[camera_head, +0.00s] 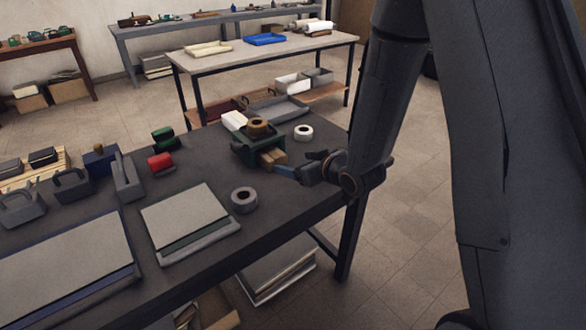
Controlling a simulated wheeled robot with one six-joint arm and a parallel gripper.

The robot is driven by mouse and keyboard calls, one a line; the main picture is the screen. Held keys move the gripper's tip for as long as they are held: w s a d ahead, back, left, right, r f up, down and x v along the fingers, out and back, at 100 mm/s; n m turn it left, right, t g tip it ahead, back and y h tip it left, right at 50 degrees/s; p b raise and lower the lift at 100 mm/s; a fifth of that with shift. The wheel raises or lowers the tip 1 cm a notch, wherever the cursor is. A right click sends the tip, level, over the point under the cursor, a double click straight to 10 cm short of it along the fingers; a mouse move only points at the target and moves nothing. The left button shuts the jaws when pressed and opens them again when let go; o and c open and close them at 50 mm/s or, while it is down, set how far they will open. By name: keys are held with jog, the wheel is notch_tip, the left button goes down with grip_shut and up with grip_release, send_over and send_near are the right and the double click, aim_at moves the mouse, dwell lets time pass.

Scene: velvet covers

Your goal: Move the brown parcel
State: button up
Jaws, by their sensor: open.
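A small brown parcel (273,157) shows at the front right of a dark green container (245,153) near the right part of the dark table. I cannot tell whether it lies inside the container or against it. My gripper (292,166) is open, just right of the parcel and low over the table's right end. One finger reaches left close to the parcel; a gap or contact between them is too small to tell. The far side of the parcel is hidden.
A brown tape roll (257,127) sits at the container's top. A white roll (303,132) stands behind my gripper, and a grey roll (244,199) in front. A board (189,217) and several tools lie left. The table's right edge is close.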

aim_at(278, 159)
jog(key=shift+a+f+y, duration=0.1)
jog(key=shift+a+y, duration=0.4)
jog(key=shift+a, duration=0.2)
jog(key=shift+w, duration=0.1)
jog(key=shift+p+x, duration=0.6)
jog(key=shift+x, duration=3.25)
